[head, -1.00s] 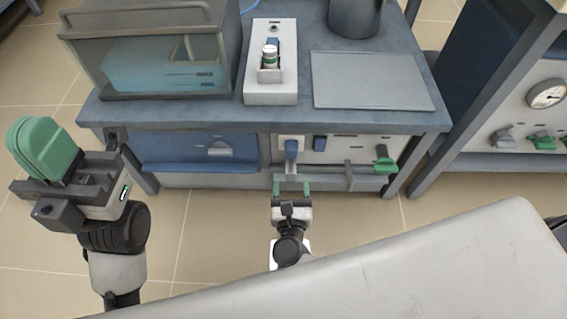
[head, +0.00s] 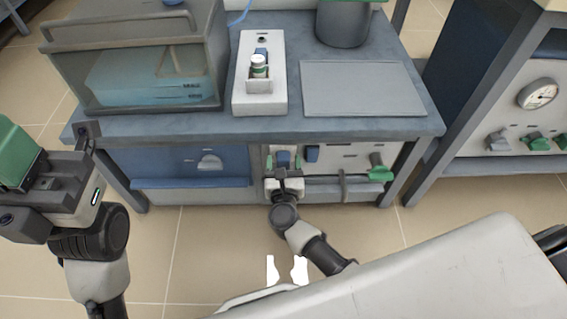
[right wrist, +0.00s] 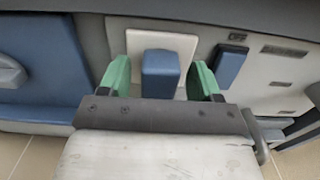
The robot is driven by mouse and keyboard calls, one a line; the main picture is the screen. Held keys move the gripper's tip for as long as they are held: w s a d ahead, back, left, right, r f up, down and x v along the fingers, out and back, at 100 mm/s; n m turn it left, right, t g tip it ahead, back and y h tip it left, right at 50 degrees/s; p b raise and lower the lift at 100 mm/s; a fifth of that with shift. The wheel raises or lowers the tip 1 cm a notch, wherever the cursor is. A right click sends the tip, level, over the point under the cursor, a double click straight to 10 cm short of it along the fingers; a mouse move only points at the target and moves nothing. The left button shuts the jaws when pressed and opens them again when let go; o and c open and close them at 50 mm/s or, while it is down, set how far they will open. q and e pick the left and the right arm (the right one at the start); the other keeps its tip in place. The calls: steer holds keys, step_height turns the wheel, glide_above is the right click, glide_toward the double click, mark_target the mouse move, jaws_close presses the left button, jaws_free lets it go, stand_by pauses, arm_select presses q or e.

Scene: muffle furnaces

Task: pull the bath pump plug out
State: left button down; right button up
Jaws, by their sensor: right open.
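A blue plug (right wrist: 160,72) sits in a white socket plate (right wrist: 182,41) on the bench front, as the right wrist view shows. My right gripper (right wrist: 161,82) is open, with one green finger on each side of the plug and visible gaps between fingers and plug. In the head view my right gripper (head: 284,160) is at the bench front and largely covers the plug. My left gripper (head: 18,155) is at the left edge, partly cut off, away from the plug; its finger gap cannot be made out.
A second blue block (right wrist: 231,64) is on the panel right of the socket. A green-handled valve (head: 379,172) and a rail are further right. On the bench (head: 180,127) stand a clear tank (head: 150,75), a white device (head: 260,104) and a grey plate (head: 365,88).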

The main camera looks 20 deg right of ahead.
jaws_close()
steer(key=v, duration=0.4)
steer(key=shift+f, duration=0.1)
steer(key=shift+c, duration=1.9)
jaws_free()
steer(key=o, duration=0.4)
steer(key=shift+s, duration=0.1)
